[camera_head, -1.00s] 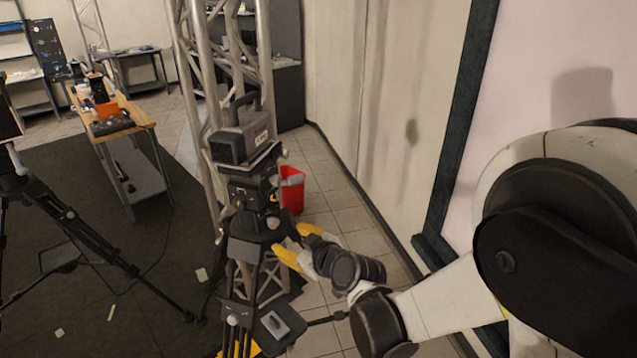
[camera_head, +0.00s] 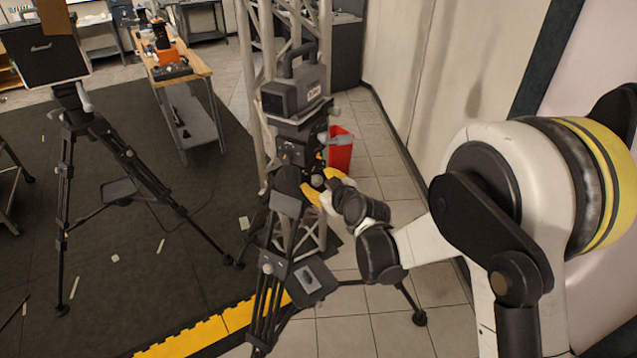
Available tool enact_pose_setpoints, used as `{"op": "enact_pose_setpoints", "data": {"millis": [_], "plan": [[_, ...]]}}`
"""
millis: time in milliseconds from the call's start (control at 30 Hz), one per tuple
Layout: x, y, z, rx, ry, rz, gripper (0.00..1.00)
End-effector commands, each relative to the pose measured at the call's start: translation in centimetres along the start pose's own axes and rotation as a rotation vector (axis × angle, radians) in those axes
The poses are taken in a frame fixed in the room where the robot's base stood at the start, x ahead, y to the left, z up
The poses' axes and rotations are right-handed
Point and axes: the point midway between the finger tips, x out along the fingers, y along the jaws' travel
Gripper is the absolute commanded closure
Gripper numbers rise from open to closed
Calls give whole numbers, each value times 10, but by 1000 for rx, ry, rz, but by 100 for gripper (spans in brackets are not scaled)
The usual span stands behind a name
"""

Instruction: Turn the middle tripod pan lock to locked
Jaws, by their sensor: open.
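The middle tripod (camera_head: 268,270) stands at the picture's centre. Its black head (camera_head: 297,153) carries a grey box-shaped camera (camera_head: 292,92) with a top handle. A small grey knob (camera_head: 317,180) shows low on the right side of the head; I cannot tell for sure that it is the pan lock, nor read its setting. My gripper (camera_head: 319,183) has yellow fingers, open, one above and one below this knob. The fingertips are at or very near the head's lower part; contact cannot be told. My gripper's body partly hides what lies behind it.
A truss tower (camera_head: 264,38) rises just behind the tripod. A red bin (camera_head: 341,153) stands behind on the right, by the wall. Another tripod (camera_head: 64,195) with a black panel stands left. A wooden-topped bench (camera_head: 190,72) is behind. Yellow edging (camera_head: 205,332) borders the dark mat.

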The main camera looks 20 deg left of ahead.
Motion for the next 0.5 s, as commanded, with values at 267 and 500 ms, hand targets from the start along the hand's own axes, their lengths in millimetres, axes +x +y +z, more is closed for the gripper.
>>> {"op": "enact_pose_setpoints", "data": {"millis": [267, 500], "plan": [[0, 0, 0, 0, 0, 0, 66], [0, 0, 0, 0, 0, 0, 100]]}}
